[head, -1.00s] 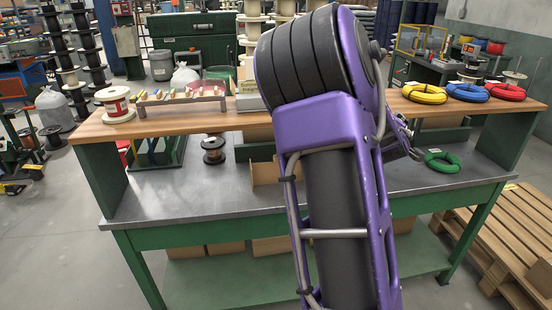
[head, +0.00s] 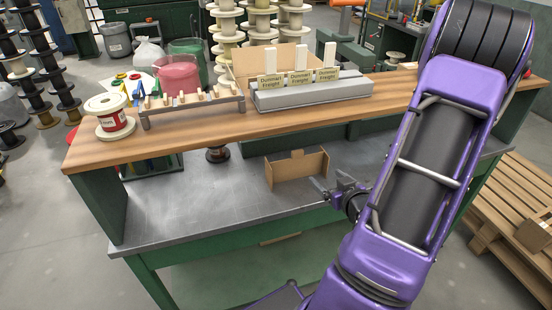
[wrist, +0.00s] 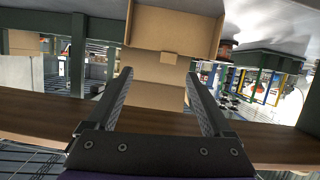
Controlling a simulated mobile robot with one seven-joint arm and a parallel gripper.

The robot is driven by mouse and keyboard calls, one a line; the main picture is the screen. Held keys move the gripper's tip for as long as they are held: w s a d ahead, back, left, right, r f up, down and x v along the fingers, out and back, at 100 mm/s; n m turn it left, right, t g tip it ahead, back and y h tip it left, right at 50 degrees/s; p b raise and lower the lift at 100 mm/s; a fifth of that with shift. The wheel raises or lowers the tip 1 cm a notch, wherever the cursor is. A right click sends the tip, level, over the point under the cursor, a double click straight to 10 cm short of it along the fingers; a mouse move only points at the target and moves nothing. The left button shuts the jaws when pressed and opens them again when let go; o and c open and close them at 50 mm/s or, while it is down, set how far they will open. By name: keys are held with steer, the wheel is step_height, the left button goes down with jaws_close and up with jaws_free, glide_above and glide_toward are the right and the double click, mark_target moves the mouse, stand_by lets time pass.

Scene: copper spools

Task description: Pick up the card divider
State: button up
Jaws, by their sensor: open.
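A brown folded cardboard piece (head: 297,170), which I take for the card divider, stands on the grey lower worktop with low upright walls and a small tab. My gripper (head: 332,187) is just to its right and nearer to me, apart from it. In the wrist view the fingers of my gripper (wrist: 158,76) are open with nothing held. Brown cardboard (wrist: 175,25) fills the top middle there, beyond the fingertips, and a lower cardboard panel shows between them.
A wooden shelf (head: 190,137) runs above the worktop (head: 190,204) behind the cardboard. It carries a spool (head: 110,117), a peg rack (head: 190,106) and a grey block (head: 312,94) with labelled cards. A dark reel (head: 217,154) stands left of the cardboard. Worktop at the front left is clear.

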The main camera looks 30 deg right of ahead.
steer(key=a+r, duration=0.1)
steer(key=a, duration=0.1)
steer(key=b, duration=0.9)
glide_toward(299, 155)
steer(key=shift+t, duration=0.3)
steer(key=x, duration=0.5)
steer(key=shift+f, duration=0.3)
steer(key=x, duration=0.5)
steer(key=shift+w+f, duration=0.1)
steer(key=shift+w, duration=0.2)
jaws_close()
